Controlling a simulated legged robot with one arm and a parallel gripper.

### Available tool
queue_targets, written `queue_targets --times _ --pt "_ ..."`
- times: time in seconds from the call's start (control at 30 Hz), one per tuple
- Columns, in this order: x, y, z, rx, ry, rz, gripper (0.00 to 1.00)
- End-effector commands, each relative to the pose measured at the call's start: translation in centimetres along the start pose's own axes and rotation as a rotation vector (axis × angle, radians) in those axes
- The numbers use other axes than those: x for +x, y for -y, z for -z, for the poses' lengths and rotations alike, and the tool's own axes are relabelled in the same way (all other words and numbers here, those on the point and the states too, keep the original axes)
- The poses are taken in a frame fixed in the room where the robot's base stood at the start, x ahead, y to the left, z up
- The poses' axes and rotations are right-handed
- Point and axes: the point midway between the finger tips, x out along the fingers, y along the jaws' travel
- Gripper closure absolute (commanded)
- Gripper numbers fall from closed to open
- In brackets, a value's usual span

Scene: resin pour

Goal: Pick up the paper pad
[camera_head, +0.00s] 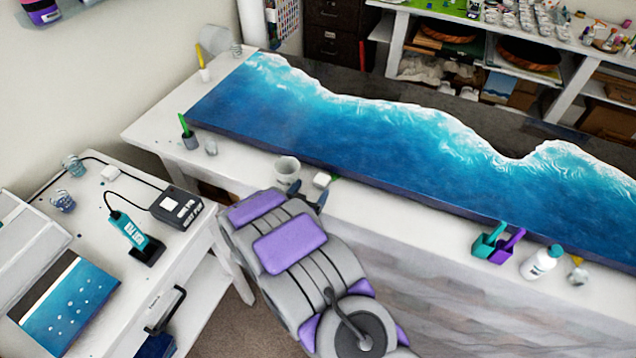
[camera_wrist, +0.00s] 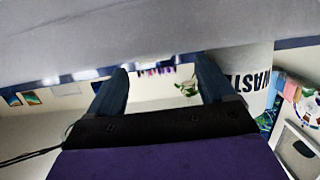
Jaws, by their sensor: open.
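A small white block (camera_head: 321,180), which may be the paper pad, lies near the front edge of the white table, just right of a white cup (camera_head: 287,172). It is too small to tell for certain. A white container with dark lettering (camera_wrist: 245,75) is beside the right finger. I cannot make out a pad there.
A long blue resin wave panel (camera_head: 400,145) fills most of the white table (camera_head: 150,130). Teal and purple cups (camera_head: 495,245) and a white bottle (camera_head: 541,262) stand at its front right. The side table holds a teal tool (camera_head: 133,232) and a black box (camera_head: 178,208).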

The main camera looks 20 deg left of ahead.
Motion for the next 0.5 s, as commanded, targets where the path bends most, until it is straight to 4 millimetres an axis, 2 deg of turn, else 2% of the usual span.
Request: queue_targets --times 0.1,0.27,0.5 --pt "1.4 -0.3 0.0 0.002 0.002 -0.003 0.17" --pt "2.1 0.0 -0.2 -0.004 0.003 -0.002 0.17" --pt "5.4 0.3 -0.4 -0.004 -0.001 -0.004 0.17"
